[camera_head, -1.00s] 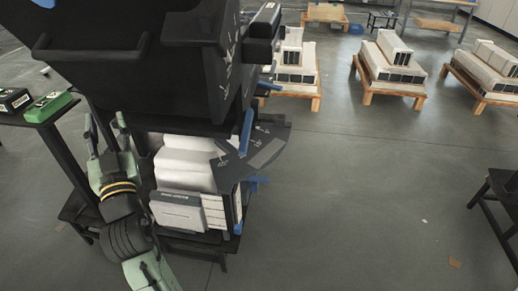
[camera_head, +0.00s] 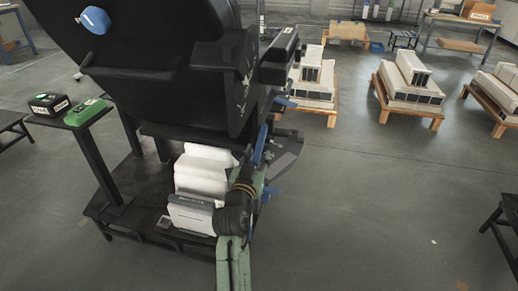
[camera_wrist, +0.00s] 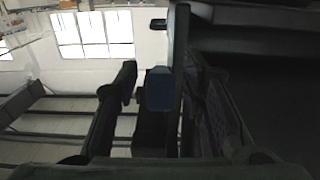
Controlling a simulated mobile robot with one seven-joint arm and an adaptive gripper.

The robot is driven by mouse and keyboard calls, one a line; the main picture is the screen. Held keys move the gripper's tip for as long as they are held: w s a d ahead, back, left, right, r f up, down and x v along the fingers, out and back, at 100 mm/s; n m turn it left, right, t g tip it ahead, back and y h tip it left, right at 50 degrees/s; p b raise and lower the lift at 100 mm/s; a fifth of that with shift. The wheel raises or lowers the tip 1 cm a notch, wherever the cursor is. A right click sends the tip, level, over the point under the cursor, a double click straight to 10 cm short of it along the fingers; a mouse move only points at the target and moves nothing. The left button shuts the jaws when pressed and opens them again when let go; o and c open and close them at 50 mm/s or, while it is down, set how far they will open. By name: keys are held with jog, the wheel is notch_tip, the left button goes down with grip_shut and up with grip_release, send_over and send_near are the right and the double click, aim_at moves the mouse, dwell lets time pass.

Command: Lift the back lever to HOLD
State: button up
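The black lift column machine (camera_head: 160,60) fills the left of the head view. A blue lever (camera_head: 259,145) stands upright on its right side, close to my gripper, and another blue lever (camera_head: 272,190) sits lower. I cannot tell which is the back lever, and no HOLD label is readable. In the wrist view, a dark blue lever end (camera_wrist: 160,88) lies between the two dark fingers of my gripper (camera_wrist: 158,85), which stand apart. I cannot tell whether they touch it. In the head view the fingers are mostly hidden around the levers.
White blocks (camera_head: 200,172) sit low in the machine.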

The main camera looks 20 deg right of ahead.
jog(key=shift+x, duration=1.2)
jog(key=shift+c, duration=0.4)
grip_shut()
